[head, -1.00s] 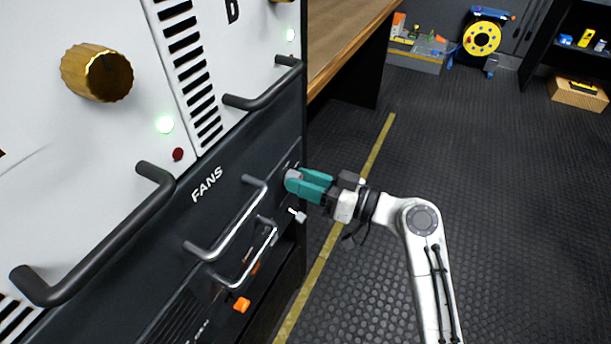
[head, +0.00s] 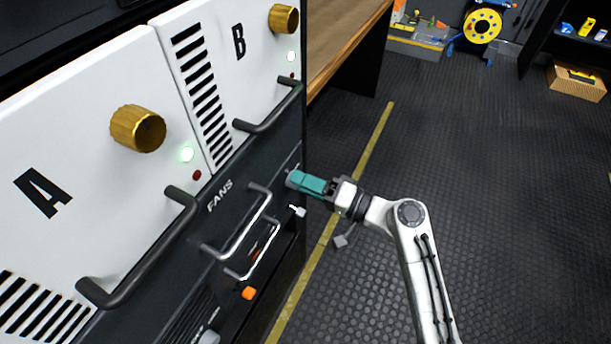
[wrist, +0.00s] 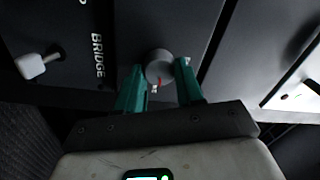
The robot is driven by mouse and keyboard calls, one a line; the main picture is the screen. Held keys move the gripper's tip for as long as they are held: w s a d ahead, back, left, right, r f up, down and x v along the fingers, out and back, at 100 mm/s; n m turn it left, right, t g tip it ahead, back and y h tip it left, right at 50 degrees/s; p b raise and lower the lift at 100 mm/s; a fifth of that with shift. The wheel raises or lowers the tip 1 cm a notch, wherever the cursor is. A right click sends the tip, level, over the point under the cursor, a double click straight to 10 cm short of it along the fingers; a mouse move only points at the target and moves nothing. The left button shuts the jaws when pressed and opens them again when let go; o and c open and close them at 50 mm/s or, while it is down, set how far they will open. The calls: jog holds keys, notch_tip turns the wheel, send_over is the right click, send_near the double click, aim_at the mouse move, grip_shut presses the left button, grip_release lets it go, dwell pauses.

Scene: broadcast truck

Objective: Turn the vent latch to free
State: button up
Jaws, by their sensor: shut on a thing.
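A round grey knob (wrist: 160,66) with a red mark on its rim stands on the dark panel in the wrist view. It looks like the vent latch, but I can read no vent label on it. My gripper (wrist: 162,78) has its two teal fingers on either side of the knob and is shut on it. In the head view my gripper (head: 296,181) reaches the right end of the dark FANS panel (head: 232,182), and its fingers hide most of the knob. The wording by the red mark is too small to read.
A pale toggle (wrist: 36,65) sits left of the BRIDGE lettering; black handles (head: 150,255) and silver handles (head: 240,228) stick out of the rack. An orange piece (head: 248,293) is lower down. A wooden desk (head: 340,35) stands behind. The floor (head: 500,200) at right is open.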

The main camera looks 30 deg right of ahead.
jog(key=shift+m+p, duration=0.5)
jog(key=shift+m, duration=0.3)
jog(key=shift+f, duration=0.1)
jog(key=o, duration=1)
jog(key=shift+o, duration=0.2)
jog(key=v, duration=1.1)
jog(key=shift+w, duration=0.1)
